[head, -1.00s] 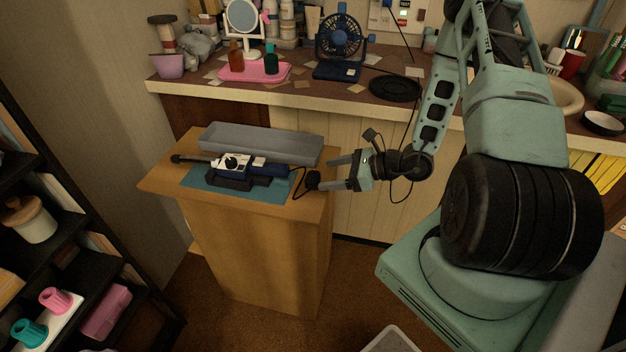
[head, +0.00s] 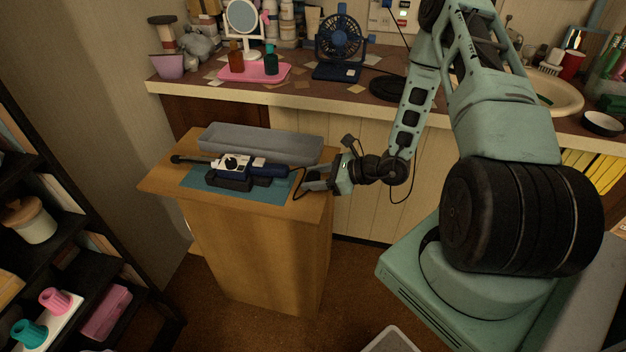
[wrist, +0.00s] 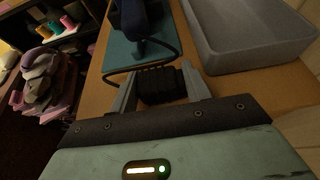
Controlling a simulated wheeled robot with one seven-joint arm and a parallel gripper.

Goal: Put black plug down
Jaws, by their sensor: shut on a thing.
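The black plug (wrist: 160,86) is between the two fingers of my gripper (wrist: 163,88) in the wrist view, and the fingers are shut on it. A black cord runs from it to a dark blue tool (head: 262,169) lying in a black holder on a teal mat (head: 274,190). In the head view my gripper (head: 310,181) is at the right end of the small wooden stand, close over its top. The plug is mostly hidden by the fingers there. I cannot tell whether the plug touches the wood.
A long grey tray (head: 262,145) lies along the back of the wooden stand (head: 262,240). A bare wood strip lies right of the mat. Behind is a counter with a fan (head: 338,45), a pink tray (head: 255,72) and a mirror. A dark shelf stands at left.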

